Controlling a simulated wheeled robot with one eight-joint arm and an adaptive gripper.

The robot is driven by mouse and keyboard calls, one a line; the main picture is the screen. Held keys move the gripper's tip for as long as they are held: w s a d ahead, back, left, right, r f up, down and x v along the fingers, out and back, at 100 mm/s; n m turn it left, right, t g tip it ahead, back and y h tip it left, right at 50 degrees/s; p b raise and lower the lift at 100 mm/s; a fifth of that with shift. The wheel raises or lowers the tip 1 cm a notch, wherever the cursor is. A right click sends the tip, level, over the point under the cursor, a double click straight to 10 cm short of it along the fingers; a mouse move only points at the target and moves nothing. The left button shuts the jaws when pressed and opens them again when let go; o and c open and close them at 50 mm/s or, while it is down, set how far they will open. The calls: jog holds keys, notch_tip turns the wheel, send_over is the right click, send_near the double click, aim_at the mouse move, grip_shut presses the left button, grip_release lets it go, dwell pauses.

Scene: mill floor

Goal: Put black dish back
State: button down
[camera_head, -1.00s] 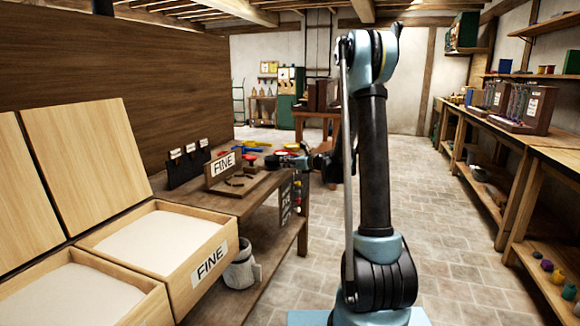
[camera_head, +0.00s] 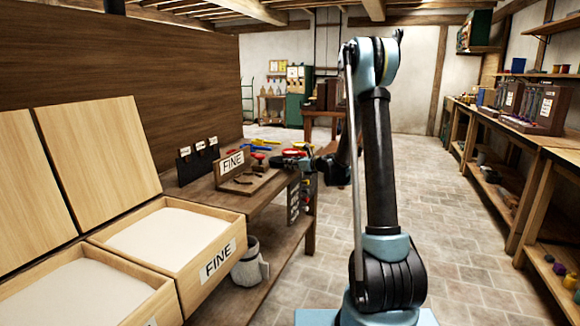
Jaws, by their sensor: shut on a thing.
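My gripper (camera_head: 297,161) is small and far off in the head view, at the right end of the left workbench (camera_head: 212,190). It is shut on a small dark thing (camera_head: 293,153) that looks like the black dish; its outline is hard to make out. It is just above or at the bench top; I cannot tell whether it touches. A red dish-like thing (camera_head: 259,156) lies just left of it. A wooden stand with a FINE sign (camera_head: 233,161) stands further left on the bench.
Yellow (camera_head: 266,143) and other coloured pieces lie behind on the bench. Open wooden bins of pale powder (camera_head: 165,238) fill the front left. A grey bucket (camera_head: 249,265) sits on the lower shelf.

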jog(key=c, duration=1.5)
grip_release()
jog(key=shift+c, duration=0.2)
jog(key=shift+d, duration=0.1)
jog(key=v, duration=1)
jog(key=s+r+n+g+h, duration=0.1)
jog(key=s+n+g+h, duration=0.15)
jog(key=s+n, duration=0.65)
jog(key=s+d+f+n+g+h, duration=0.2)
jog(key=s+d+n, duration=0.3)
jog(key=s, duration=0.7)
jog(key=s+d+f+n+g+h, duration=0.2)
jog(key=s+d+f+n+h, duration=0.2)
jog(key=s, duration=0.9)
jog(key=s+d+f+n+g+h, duration=0.2)
jog(key=s+d+n, duration=0.4)
jog(key=s, duration=0.7)
notch_tip(320, 180, down, 2)
jog(key=n+h, duration=0.1)
jog(key=n, duration=0.1)
jog(key=shift+d+n, duration=0.25)
jog(key=shift+n, duration=0.15)
